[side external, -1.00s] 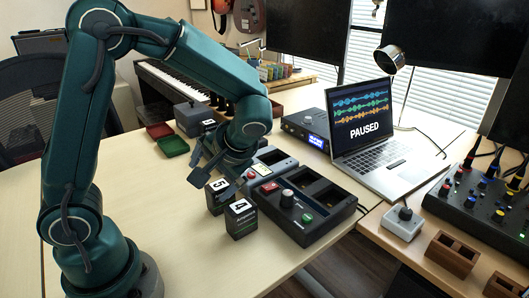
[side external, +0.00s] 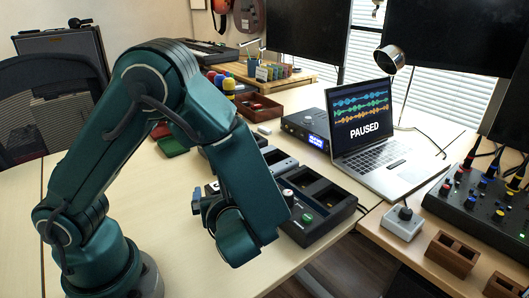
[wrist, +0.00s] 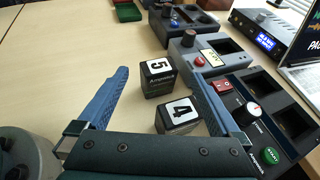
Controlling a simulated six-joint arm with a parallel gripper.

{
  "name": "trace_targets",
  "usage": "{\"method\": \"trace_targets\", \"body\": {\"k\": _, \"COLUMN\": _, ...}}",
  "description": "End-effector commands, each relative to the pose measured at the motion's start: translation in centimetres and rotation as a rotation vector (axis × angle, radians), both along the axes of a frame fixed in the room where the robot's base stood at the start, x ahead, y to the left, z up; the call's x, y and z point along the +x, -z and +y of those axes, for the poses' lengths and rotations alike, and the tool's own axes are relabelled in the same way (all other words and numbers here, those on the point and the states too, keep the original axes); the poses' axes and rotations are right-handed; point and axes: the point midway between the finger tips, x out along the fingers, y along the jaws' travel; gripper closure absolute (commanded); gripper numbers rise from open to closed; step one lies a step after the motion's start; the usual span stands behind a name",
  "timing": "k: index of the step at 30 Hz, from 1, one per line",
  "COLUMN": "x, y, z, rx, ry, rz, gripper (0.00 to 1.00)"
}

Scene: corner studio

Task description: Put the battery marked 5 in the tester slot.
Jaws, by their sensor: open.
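The battery marked 5 (wrist: 160,80) is a dark block with a white top, standing upright on the table in the wrist view. A matching battery marked 4 (wrist: 177,117) stands close in front of it, nearer my wrist. My gripper (wrist: 160,64) is open and empty, one finger left of the batteries and one right. In the side external view my gripper (side external: 203,203) is partly covered by my arm, which hides both batteries. A black unit with open slots, a knob, a red switch and a green START button (wrist: 270,156) stands to the right; it also shows in the side view (side external: 340,203).
A grey unit with a red button and yellow label (wrist: 195,62) stands behind the black unit, with another dark unit (wrist: 178,22) beyond. A laptop (side external: 372,135) and display box (side external: 306,128) stand at the back right. The table left of the batteries is clear.

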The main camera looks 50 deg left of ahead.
Motion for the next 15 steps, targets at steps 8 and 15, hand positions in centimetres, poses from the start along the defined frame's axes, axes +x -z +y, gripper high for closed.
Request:
{"method": "trace_targets", "body": {"k": 8, "x": 0.2, "y": 1.5, "z": 0.6, "rx": -0.002, "ry": -0.005, "rz": -0.002, "gripper": 0.00}}
{"method": "trace_targets", "body": {"k": 15, "x": 1.1, "y": 2.6, "z": 3.1, "rx": -0.001, "ry": -0.008, "rz": -0.001, "gripper": 0.00}}
